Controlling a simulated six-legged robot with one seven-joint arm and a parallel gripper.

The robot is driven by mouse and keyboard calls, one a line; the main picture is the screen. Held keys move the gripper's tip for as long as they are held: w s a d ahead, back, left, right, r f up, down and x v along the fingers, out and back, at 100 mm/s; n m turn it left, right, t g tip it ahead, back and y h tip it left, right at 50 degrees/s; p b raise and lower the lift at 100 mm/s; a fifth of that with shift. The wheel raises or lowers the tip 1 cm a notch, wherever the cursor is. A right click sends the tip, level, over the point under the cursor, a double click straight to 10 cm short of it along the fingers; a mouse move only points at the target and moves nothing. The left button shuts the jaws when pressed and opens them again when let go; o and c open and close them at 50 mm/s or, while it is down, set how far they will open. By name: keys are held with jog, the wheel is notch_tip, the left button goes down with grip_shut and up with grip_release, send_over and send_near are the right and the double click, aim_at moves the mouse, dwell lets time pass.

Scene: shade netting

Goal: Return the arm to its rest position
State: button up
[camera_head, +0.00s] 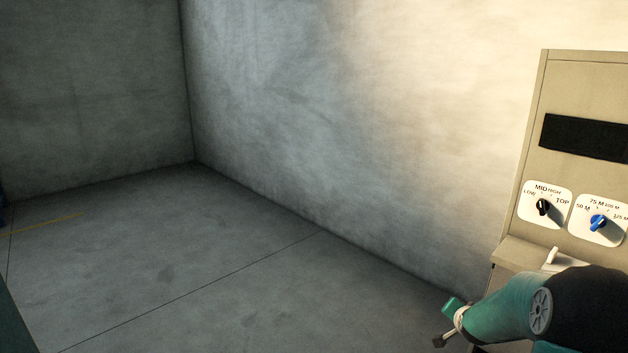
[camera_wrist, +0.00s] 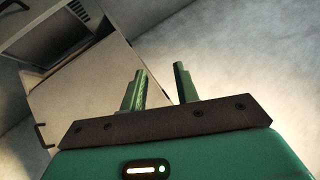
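My arm (camera_head: 500,305) reaches in from the lower right corner of the head view, teal with a black joint, in front of the lower part of a beige control panel. In the wrist view my gripper (camera_wrist: 160,70) shows two green fingers standing apart with nothing between them. The gripper's fingers are not clearly shown in the head view.
The beige panel (camera_head: 576,85) at the right has a black knob (camera_head: 543,207), a blue knob (camera_head: 598,222) and a dark display strip (camera_head: 590,137). A light cabinet (camera_wrist: 85,95) stands left of my fingers in the wrist view. The grey floor (camera_head: 170,265) is clear.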

jog(key=s+a+r+n+g+y, duration=0.15)
jog(key=s+a+r+n, duration=0.35)
jog(key=s+a+r, duration=0.9)
jog(key=s+a+r+n+g, duration=0.1)
jog(key=s+a, duration=0.2)
jog(key=s, duration=0.4)
jog(key=s+a+r+n+y, duration=0.1)
jog(key=s+a+r+n, duration=0.1)
jog(key=s, duration=0.4)
jog(key=s+a+r+n+g, duration=0.1)
jog(key=s+a+r+n, duration=0.1)
jog(key=s+a, duration=0.2)
jog(key=s, duration=0.3)
jog(key=shift+s+r+g, duration=0.2)
jog(key=shift+s+g, duration=0.15)
jog(key=shift+y, duration=0.25)
